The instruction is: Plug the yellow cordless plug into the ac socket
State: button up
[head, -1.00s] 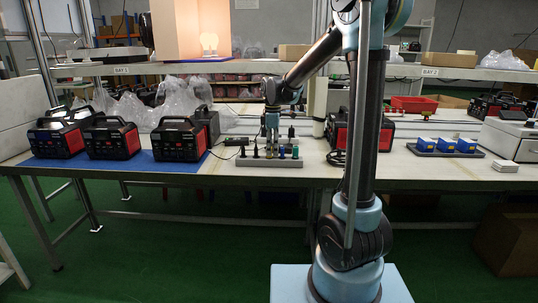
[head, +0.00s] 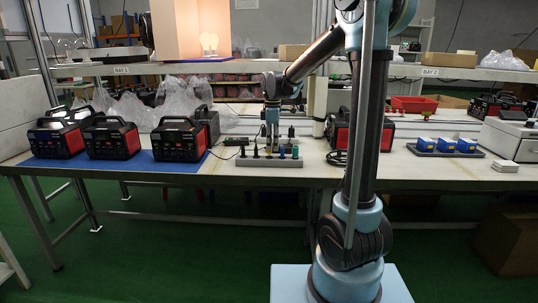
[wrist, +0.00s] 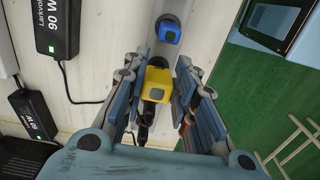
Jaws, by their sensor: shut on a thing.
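The yellow plug (wrist: 156,84) sits between the two fingers of my gripper (wrist: 154,92) in the wrist view, and the fingers are closed on its sides. A black part shows below it in that view. In the head view my gripper (head: 271,148) is over the grey plug rack (head: 268,164), and the yellow plug is too small or hidden to make out there. A blue plug (wrist: 168,30) stands apart from the yellow one. Black and red power stations (head: 178,139) stand on the blue mat at the left; I cannot make out an ac socket.
Black and green plugs (head: 295,152) stand in the rack beside my gripper. Black adapters (wrist: 61,26) with cables lie behind the rack. Another power station (head: 386,134) stands right, behind my arm. A tray of blue boxes (head: 445,153) lies further right. A shelf (head: 230,68) spans behind.

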jog(key=shift+r, duration=2)
